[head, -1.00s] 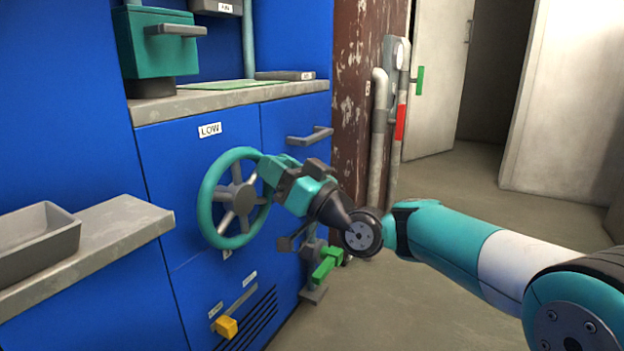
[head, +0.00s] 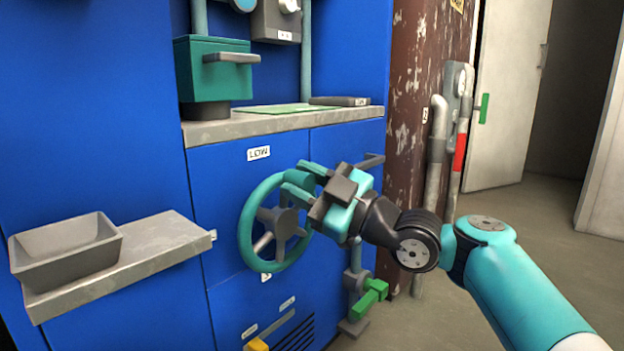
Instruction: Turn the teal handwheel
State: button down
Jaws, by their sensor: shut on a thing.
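The teal handwheel (head: 249,222) stands on the front of the blue cabinet, with a grey hub and grey spokes. A LOW label (head: 259,153) is above it, and another small label is at its lower rim. My gripper (head: 304,182) is at the upper right of the wheel and is shut on its rim. The fingers and gripper body hide that part of the rim.
A grey tray (head: 66,257) sits on a shelf (head: 165,240) at the left. A green-handled valve (head: 370,297) is below my wrist. A yellow knob (head: 257,345) is at the bottom edge. Pipes (head: 437,150) stand right of the cabinet; open floor lies further right.

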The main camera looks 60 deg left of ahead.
jog(key=shift+s+n+g+h, duration=0.3)
jog(key=shift+s+n, duration=0.45)
jog(key=shift+n, duration=0.25)
jog(key=c, duration=0.8)
grip_release()
jog(key=shift+w, duration=0.1)
